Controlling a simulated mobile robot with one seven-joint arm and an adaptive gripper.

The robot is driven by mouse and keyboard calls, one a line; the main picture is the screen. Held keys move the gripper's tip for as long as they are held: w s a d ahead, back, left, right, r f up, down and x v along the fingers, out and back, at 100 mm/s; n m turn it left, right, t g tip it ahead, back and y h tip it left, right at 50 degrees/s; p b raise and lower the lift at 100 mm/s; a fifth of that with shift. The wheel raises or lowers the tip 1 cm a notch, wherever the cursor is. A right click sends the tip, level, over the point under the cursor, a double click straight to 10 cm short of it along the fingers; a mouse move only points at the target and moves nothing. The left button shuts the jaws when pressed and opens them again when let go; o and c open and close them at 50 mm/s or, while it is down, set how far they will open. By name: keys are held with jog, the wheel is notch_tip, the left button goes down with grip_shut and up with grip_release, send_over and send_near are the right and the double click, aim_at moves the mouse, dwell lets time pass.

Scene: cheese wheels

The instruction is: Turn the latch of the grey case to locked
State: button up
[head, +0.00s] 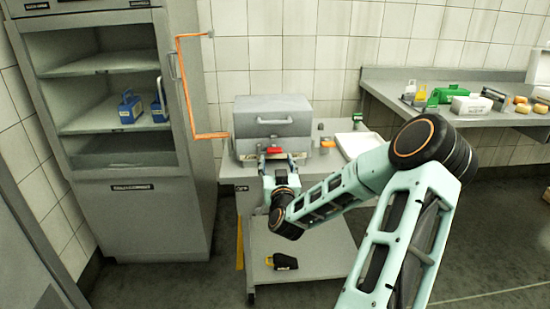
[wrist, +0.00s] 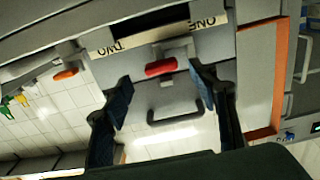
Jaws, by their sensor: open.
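The grey case (head: 250,125) stands on a grey cart, with a handle on its upper part. Its red latch (head: 277,150) is on the front, below the handle, and lies roughly crosswise. My gripper (head: 277,160) is in front of the case, open and empty. In the wrist view, which is turned over, the red latch (wrist: 160,67) appears between the fingertips of my gripper (wrist: 158,80), with a gap on each side. A pale strip with dark lettering (wrist: 200,32) lies by the latch; I cannot read it fully. Contact with the latch is not visible.
The cart's top (head: 233,170) has a white tray (head: 358,143) at the right and a small orange item (head: 327,141) beside the case. An orange pipe (head: 186,90) and a cabinet (head: 150,215) stand left. A bench (head: 440,78) with several items is right.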

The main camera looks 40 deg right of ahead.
aim_at(275, 156)
jog(key=shift+x, duration=2.15)
jog(key=shift+a, duration=0.1)
jog(key=c, duration=1.2)
jog(key=shift+o, duration=0.2)
